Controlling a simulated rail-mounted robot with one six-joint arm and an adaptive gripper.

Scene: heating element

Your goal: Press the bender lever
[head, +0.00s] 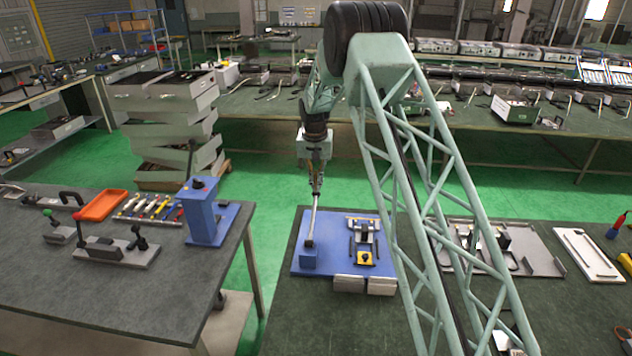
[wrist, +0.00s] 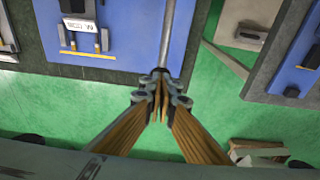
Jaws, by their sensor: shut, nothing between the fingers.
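The bender sits on a blue base plate (head: 330,266) on the dark green table right of the middle. Its grey bar lever (head: 313,222) rises from a blue block (head: 309,259) at the plate's left and leans slightly right at the top. My gripper (head: 316,187) is at the lever's upper end. In the wrist view my gripper (wrist: 160,82) is shut with its fingertips together. The lever (wrist: 168,40) runs from the top edge down to the fingertips, which hide its end. I cannot tell whether they touch it.
The base plate also carries a metal fixture with a yellow part (head: 366,258). Another table at left holds a blue press (head: 203,215), an orange tray (head: 101,205) and lever tools. A grey tray (head: 530,250) and a white frame (head: 588,255) lie to the right. Green floor shows between the tables.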

